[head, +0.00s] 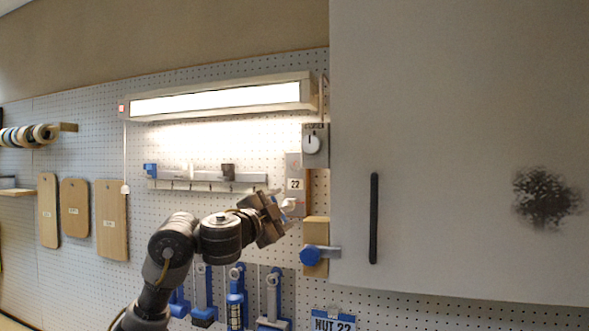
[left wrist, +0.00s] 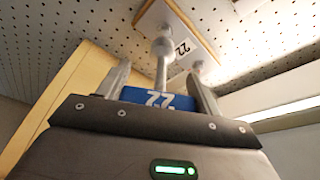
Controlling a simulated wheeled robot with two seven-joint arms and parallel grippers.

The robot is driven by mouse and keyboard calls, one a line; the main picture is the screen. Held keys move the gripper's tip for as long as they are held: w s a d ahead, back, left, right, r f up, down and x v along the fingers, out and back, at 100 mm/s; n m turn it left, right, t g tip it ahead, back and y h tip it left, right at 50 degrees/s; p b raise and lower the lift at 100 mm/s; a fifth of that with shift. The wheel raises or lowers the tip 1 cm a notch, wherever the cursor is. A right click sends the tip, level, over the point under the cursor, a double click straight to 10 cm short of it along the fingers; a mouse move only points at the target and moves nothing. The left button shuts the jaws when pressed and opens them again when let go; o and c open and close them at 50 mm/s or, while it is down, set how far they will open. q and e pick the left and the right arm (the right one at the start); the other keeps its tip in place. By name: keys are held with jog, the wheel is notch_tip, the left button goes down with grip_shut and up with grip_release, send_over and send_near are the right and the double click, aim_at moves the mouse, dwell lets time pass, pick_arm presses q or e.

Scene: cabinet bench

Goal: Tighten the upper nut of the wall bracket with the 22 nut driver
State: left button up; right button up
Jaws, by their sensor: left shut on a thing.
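The wall bracket (head: 294,161) is a pale plate with a "22" label on the pegboard, left of the cabinet; it also shows in the left wrist view (left wrist: 206,40). One nut (left wrist: 198,66) shows at the plate's end nearer the lamp. My left gripper (head: 275,212) is shut on the blue handle of the 22 nut driver (left wrist: 160,98), marked "22". The driver's shaft and round pale socket point toward the wall, over the plate's other end in the left wrist view. I cannot tell whether the socket touches anything. My right gripper is not in view.
The grey cabinet (head: 450,120) with a black handle fills the right side. A wooden block (head: 316,232) with a blue-knobbed latch sits at its edge. A lit lamp (head: 220,100) and a narrow rail (head: 205,186) are on the pegboard. Blue-handled tools (head: 236,300) hang below. A "NUT 22" card (head: 332,321) is lower right.

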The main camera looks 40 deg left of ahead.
pick_arm(q)
jog(key=o, duration=0.5)
jog(key=shift+c, duration=0.2)
jog(key=c, duration=0.5)
jog(key=shift+o, duration=0.2)
jog(key=w+d+f+m+h+b, duration=0.2)
jog(key=d+f+h, duration=0.1)
jog(key=d+f, duration=0.4)
jog(key=w+d+f+m+h+b, duration=0.1)
jog(key=w+d+f+h, duration=0.3)
jog(key=f, duration=0.6)
jog(key=s+d+f+m+g+h+b, duration=0.1)
jog(key=s+d+f+m+h+b, duration=0.15)
jog(key=d+f, duration=0.45)
jog(key=s+d+f+m+g+h+b, duration=0.1)
jog(key=s+d+f+h, duration=0.1)
jog(key=s+d+f, duration=0.5)
jog(key=s+d+f+b, duration=0.3)
jog(key=f, duration=0.8)
jog(key=s+a+f+n+t+y+b, duration=0.1)
jog(key=s+a+f+n+y+b, duration=0.1)
jog(key=s+f+y, duration=0.2)
jog(key=s+a+f+n+t+y+b, duration=0.1)
jog(key=s+a+f+n+y+b, duration=0.1)
jog(key=s+f+y, duration=0.3)
jog(key=s+a+f+n, duration=0.1)
jog(key=s+f, duration=0.3)
jog(key=shift+s+f+b, duration=0.2)
jog(key=shift+s+b, duration=0.1)
jog(key=shift+b, duration=0.1)
